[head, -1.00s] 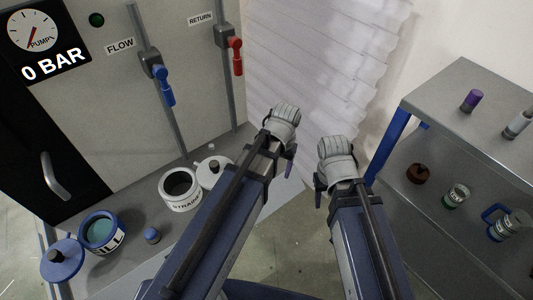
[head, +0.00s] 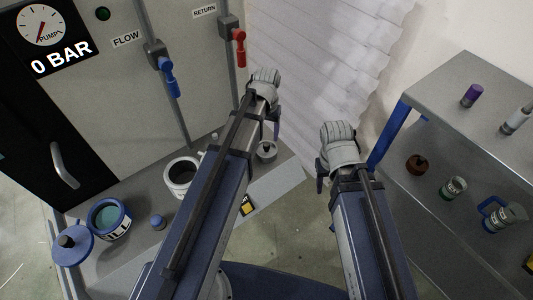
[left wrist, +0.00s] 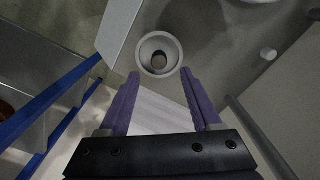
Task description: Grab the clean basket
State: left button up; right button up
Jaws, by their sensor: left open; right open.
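A small round grey piece (head: 266,152) with a dark centre sits on the right end of the bench. In the left wrist view it is a pale ring-shaped cup (left wrist: 148,47) just beyond my fingertips, apart from them. It may be the clean basket; I cannot tell for sure. My left gripper (head: 276,128) is open and empty above it, and its purple fingers (left wrist: 159,75) show spread in the wrist view. The white strainer pot (head: 181,177) stands open on the bench, partly behind my left arm. My right gripper (head: 322,178) is open and empty, left of the shelf.
The blue-rimmed fill pot (head: 109,218) stands open with its blue lid (head: 72,244) beside it. A blue knob (head: 158,222) is nearby. The grey shelf (head: 463,78) at right holds a purple cylinder (head: 472,95), a brown piece (head: 417,164) and several containers. The gauge reads 0 BAR.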

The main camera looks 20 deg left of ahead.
aim_at(267, 144)
pick_arm(q)
jog(key=shift+s+f+b, duration=0.15)
jog(key=shift+f+b, duration=1.2)
jog(key=shift+s+f+b, duration=0.1)
jog(key=shift+f+b, duration=1.2)
jog(key=shift+b, duration=0.05)
jog(key=shift+r, duration=0.1)
grip_shut()
